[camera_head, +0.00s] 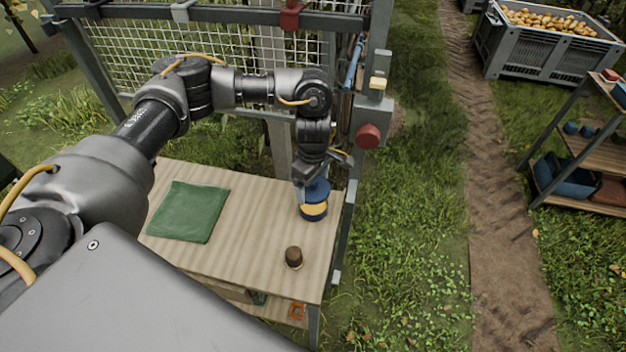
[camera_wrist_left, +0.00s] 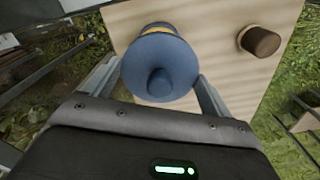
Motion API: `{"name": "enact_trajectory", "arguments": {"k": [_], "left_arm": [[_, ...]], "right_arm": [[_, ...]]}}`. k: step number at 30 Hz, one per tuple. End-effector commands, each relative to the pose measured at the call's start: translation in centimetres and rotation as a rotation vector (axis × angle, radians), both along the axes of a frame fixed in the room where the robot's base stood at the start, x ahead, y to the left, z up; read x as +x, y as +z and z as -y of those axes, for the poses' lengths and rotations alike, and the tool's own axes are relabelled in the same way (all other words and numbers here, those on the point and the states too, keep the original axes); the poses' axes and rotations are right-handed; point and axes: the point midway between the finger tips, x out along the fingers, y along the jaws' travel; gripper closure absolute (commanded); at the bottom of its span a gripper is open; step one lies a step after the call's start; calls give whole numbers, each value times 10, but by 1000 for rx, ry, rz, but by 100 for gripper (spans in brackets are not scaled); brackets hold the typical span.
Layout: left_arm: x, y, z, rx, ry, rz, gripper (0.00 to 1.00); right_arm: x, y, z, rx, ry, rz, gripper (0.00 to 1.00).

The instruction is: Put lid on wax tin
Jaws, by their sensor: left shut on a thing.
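The wax tin (camera_head: 314,211) is a low, dark blue round tin with yellow wax showing at its top. It stands near the right edge of the wooden table. The blue lid (camera_head: 317,191), round with a knob, is held just above and behind the tin, leaving the near part of the wax uncovered. In the left wrist view the lid (camera_wrist_left: 160,62) sits between the fingers of my left gripper (camera_wrist_left: 158,82), with a sliver of yellow behind it. My left gripper (camera_head: 312,182) is shut on the lid. I cannot tell whether lid and tin touch.
A green cloth (camera_head: 188,211) lies on the table (camera_head: 250,219) at left. A small brown cylinder (camera_head: 293,257) stands near the front edge, also seen in the wrist view (camera_wrist_left: 260,41). A post with a red button (camera_head: 368,136) rises beyond the table's right edge. The tabletop's middle is clear.

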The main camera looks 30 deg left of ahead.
Motion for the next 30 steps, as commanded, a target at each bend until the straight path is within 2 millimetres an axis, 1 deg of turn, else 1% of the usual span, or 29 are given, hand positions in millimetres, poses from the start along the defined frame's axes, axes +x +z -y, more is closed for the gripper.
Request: {"name": "enact_trajectory", "arguments": {"k": [4, 8, 18, 21, 25, 30], "left_arm": [[0, -5, 0, 0, -2, 0, 37], [0, -14, 0, 0, -3, 0, 37], [0, -49, 1, 0, -4, 0, 37], [0, -55, 1, 0, -3, 0, 37], [0, -59, 1, 0, -3, 0, 37], [0, -58, 1, 0, -3, 0, 37]], "right_arm": [[-12, -5, 0, 0, 0, -16, 40], [-18, -13, 0, 0, 0, -25, 40], [-16, -41, 0, -1, 0, -22, 40], [-13, -46, 0, -1, 0, -19, 40], [-12, -48, 0, -1, 0, -18, 40], [-12, -47, 1, -2, 0, -17, 40]]}}
